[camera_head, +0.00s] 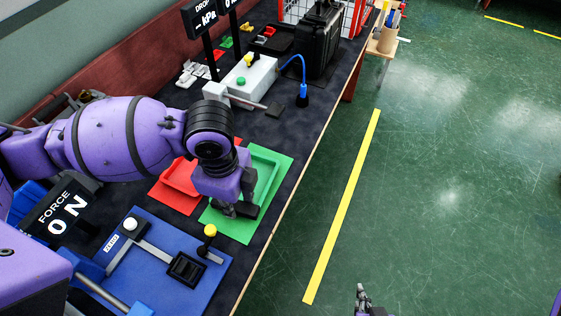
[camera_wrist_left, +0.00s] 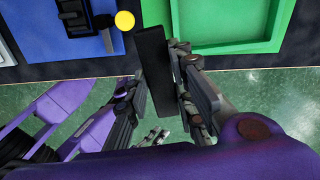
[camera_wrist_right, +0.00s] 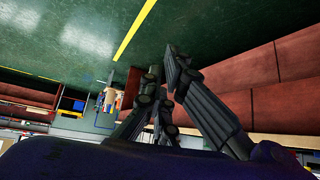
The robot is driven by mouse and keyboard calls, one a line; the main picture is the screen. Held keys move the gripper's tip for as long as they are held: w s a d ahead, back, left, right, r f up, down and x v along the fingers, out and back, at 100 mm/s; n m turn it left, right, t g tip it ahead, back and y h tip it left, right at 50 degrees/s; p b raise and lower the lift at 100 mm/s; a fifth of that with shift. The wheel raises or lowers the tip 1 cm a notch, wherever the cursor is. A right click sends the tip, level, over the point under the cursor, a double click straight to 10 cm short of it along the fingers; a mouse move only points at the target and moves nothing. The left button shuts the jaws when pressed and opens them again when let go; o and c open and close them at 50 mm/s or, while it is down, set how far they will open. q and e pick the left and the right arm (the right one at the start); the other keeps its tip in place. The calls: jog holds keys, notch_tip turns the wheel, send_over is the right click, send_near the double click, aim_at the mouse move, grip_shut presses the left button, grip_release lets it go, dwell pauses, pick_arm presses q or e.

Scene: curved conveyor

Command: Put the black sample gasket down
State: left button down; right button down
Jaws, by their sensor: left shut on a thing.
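My left gripper (camera_head: 236,208) is over the front part of the green tray (camera_head: 264,184), pointing down. In the left wrist view its fingers are shut on the black sample gasket (camera_wrist_left: 152,62), which shows as a dark slab seen edge-on. In the head view I cannot clearly tell the gasket from the dark fingers. The green tray (camera_wrist_left: 236,48) is to the right of the gasket in the left wrist view. My right gripper (camera_wrist_right: 163,66) has its fingertips close together with nothing between them. It shows at the bottom edge of the head view (camera_head: 362,296), over the floor.
A red tray (camera_head: 182,178) lies left of the green one. A blue force fixture (camera_head: 145,262) with a yellow-knobbed lever (camera_head: 210,231) stands in front. A grey box (camera_head: 245,78) and a black case (camera_head: 318,42) stand further back. The table edge is close on the right.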

pick_arm(q)
jog(key=shift+d+f+m, duration=0.1)
jog(key=shift+f+m, duration=0.2)
jog(key=shift+m, duration=0.1)
jog(key=w+f, duration=0.2)
jog(key=w, duration=0.2)
jog(key=w+f+b, duration=0.1)
jog(key=w+f, duration=0.2)
jog(key=w, duration=0.1)
jog(key=w+a+f, duration=0.1)
jog(key=w+f, duration=0.2)
jog(key=w, duration=0.1)
jog(key=shift+w+a+f, duration=0.1)
jog(key=shift+w+f, duration=0.15)
jog(key=shift+w+f+b, duration=0.3)
jog(key=shift+w+f, duration=0.1)
jog(key=shift+w, duration=0.05)
jog(key=shift+w+f, duration=0.2)
jog(key=shift+f, duration=1.6)
pick_arm(e)
jog(key=shift+w+d+f, duration=0.2)
jog(key=shift+d+f, duration=0.1)
jog(key=shift+f, duration=0.4)
pick_arm(q)
jog(key=shift+f, duration=0.15)
jog(key=c, duration=1.5)
grip_release()
pick_arm(e)
jog(key=shift+d, duration=0.1)
